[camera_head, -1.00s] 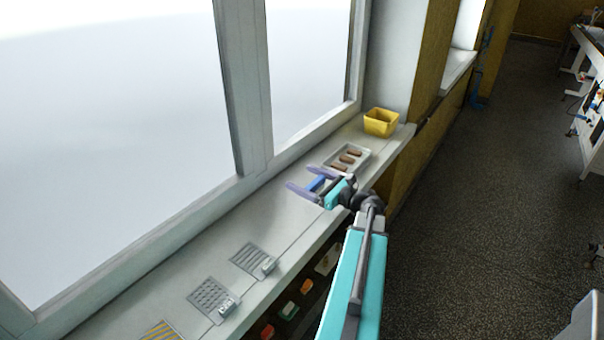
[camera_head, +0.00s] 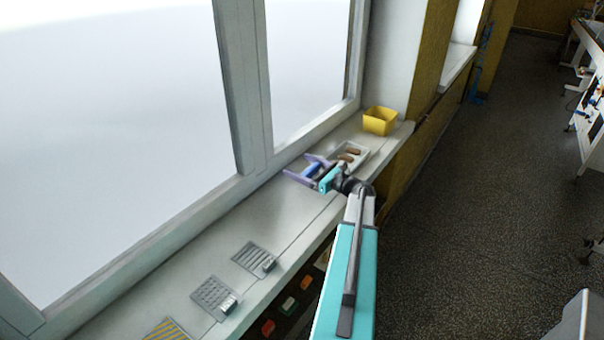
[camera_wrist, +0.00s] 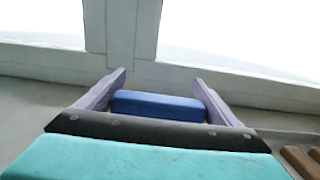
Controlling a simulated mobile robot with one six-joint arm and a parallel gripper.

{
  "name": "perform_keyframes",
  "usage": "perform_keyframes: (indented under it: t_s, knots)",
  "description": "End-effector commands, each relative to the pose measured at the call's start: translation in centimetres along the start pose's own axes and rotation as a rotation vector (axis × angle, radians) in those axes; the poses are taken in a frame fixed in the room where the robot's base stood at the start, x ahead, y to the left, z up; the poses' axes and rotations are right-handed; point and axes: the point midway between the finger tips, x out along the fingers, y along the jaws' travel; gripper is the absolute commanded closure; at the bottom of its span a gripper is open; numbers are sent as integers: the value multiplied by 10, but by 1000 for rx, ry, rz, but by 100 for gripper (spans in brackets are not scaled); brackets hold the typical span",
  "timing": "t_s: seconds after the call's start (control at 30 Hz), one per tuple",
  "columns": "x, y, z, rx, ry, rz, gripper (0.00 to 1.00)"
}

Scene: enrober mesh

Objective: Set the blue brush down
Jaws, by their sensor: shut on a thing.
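The blue brush (camera_head: 311,171) is between the two purple fingers of my gripper (camera_head: 303,168), low over the windowsill just left of the tray. In the wrist view the blue brush (camera_wrist: 158,105) shows as a blue block lying crosswise between the fingertips (camera_wrist: 158,88). My gripper is shut on it. I cannot tell whether the brush touches the sill. Its underside is hidden.
A pale tray (camera_head: 366,158) with brown bars stands right beside my gripper. A yellow bin (camera_head: 380,121) stands at the sill's far end. Several mesh plates (camera_head: 254,257) lie on the near sill (camera_head: 203,254). The window frame (camera_head: 240,90) rises behind. The sill between plates and gripper is clear.

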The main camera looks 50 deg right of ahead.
Motion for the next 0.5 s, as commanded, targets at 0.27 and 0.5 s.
perform_keyframes:
  t_s: [0.27,0.5]
  knots:
    - [0,0,-1,0,0,0,37]
    - [1,0,-15,2,0,1,37]
